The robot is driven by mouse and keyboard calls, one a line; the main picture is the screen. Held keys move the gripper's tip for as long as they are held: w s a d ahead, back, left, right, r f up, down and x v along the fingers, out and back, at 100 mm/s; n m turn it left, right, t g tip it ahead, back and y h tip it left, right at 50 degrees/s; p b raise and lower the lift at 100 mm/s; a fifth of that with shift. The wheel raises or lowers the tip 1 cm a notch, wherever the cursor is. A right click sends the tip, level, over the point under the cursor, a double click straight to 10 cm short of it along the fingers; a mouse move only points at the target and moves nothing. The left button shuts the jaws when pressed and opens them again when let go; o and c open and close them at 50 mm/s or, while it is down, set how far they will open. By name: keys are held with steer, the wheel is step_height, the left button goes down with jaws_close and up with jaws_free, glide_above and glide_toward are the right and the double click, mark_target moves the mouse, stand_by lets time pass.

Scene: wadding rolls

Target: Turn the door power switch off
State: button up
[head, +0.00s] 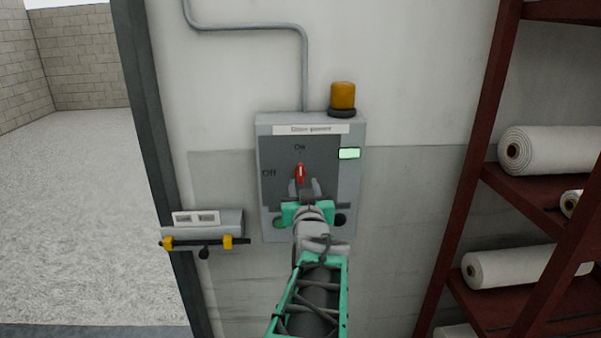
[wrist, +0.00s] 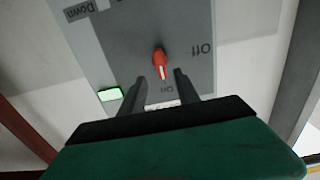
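The red switch knob (head: 300,173) is on the dark face of the grey control box (head: 264,215) on the wall. It points up at the "On" mark; "Off" is to its left. In the wrist view, turned upside down, the knob (wrist: 158,57) points with its white line to "On". My gripper (head: 304,187) is in front of the box, just below the knob in the head view. In the wrist view its two fingers (wrist: 160,77) are apart, with the knob seen between their tips. I cannot tell whether they touch it.
A green lamp (head: 349,153) is lit on the box, and an amber beacon (head: 342,96) tops it. A latch with yellow parts (head: 203,241) is at the left by the doorway edge. A red shelf rack (head: 470,180) with white rolls (head: 550,150) stands right.

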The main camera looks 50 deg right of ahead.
mark_target(301, 174)
steer(key=p+x, duration=0.2)
steer(key=x, duration=0.4)
steer(key=shift+w+d+f, duration=0.1)
steer(key=shift+w+d, duration=0.1)
steer(key=shift+w, duration=0.1)
jaws_close()
